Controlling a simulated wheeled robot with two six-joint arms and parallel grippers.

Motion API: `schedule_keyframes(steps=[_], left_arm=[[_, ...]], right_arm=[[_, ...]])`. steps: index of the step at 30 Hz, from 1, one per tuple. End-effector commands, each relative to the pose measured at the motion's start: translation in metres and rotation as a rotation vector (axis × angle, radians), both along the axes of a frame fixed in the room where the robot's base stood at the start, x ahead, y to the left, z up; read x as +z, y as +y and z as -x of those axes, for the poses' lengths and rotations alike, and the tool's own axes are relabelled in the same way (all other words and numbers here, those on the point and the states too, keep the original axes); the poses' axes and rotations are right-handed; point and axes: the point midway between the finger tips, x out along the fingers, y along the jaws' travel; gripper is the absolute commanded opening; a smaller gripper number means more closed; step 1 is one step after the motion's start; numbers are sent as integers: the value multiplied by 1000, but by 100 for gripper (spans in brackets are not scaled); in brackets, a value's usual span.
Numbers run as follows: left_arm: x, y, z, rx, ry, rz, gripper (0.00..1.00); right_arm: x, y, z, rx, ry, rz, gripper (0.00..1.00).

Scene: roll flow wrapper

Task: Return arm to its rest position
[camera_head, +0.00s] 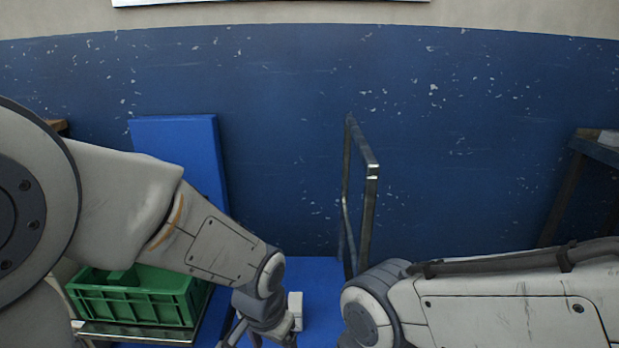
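My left arm comes in from the left and bends down toward the bottom middle of the head view. The upper part of its gripper (258,338) shows at the bottom edge, in front of a blue surface (318,290). Its fingertips are cut off by the picture's edge, so I cannot tell whether it is open or holds anything. My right arm comes in from the right, low in the picture, with its wrist end running out of the bottom edge. My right gripper is out of view.
A green crate (135,302) stands on a metal-edged support at the lower left, partly behind my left arm. A blue panel (185,140) stands behind it. A metal handle frame (368,190) rises in the middle. A table-like frame (590,148) is at the far right, before a blue wall.

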Motion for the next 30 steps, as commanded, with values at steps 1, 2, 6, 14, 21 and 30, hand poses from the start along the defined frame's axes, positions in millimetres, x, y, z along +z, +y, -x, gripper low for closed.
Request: schedule_keyframes(steps=[1,2,6,14,21,30], left_arm=[[-4,-6,16,-24,7,8,78],[-3,-8,25,-35,14,10,78],[-1,-14,60,-77,47,20,78],[-5,-16,114,-148,98,38,78],[19,-15,133,-173,123,43,78],[63,-15,133,-172,122,43,78]], right_arm=[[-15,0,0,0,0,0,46],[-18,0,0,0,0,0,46],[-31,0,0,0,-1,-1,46],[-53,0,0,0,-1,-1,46],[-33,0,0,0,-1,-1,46],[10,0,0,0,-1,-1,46]])
